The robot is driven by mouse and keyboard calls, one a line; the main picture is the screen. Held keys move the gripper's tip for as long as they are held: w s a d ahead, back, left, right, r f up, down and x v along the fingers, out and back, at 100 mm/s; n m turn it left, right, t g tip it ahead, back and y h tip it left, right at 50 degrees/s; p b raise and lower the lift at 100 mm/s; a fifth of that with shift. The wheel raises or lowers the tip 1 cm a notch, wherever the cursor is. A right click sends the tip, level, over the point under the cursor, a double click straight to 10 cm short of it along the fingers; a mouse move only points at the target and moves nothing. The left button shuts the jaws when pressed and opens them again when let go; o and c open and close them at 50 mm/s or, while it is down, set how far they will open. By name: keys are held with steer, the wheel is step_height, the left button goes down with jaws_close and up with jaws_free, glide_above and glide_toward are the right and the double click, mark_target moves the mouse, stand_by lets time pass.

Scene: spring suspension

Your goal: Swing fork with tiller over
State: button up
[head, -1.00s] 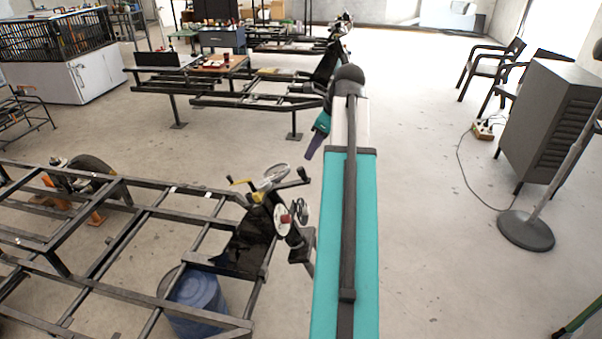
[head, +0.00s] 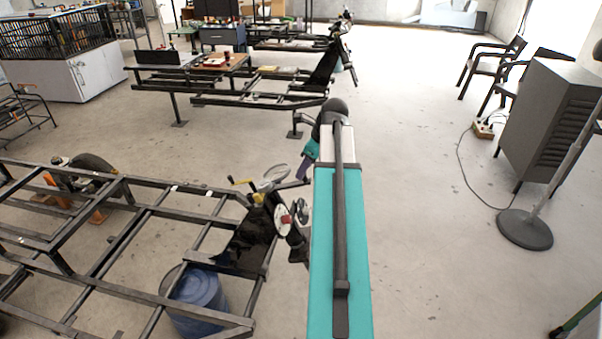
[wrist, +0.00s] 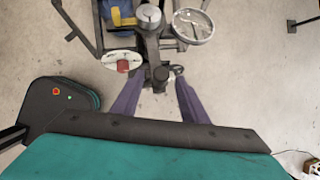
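The fork with its tiller stands at the near end of the closest black frame, with its dark head (head: 285,215) carrying a round dial, a white disc and a bar. In the wrist view, the tiller's dark knobbed end (wrist: 160,75) lies between the tips of my gripper's purple fingers (wrist: 159,80). The white disc with a red knob (wrist: 122,62) is left of it and the round dial (wrist: 193,25) is above right. My gripper is open; I cannot tell whether a finger touches. In the head view, one purple finger (head: 304,170) shows beside the bar's right end; my arm hides the rest.
A blue barrel (head: 197,297) stands under the near black frame (head: 150,225). A second frame (head: 250,100) stands behind. A grey cabinet (head: 548,125) and a stand with a round base (head: 524,230) are at right. The floor between is clear, apart from a cable.

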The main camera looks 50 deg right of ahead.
mark_target(302, 181)
steer(key=shift+p+x, duration=0.3)
steer(key=shift+x, duration=1.5)
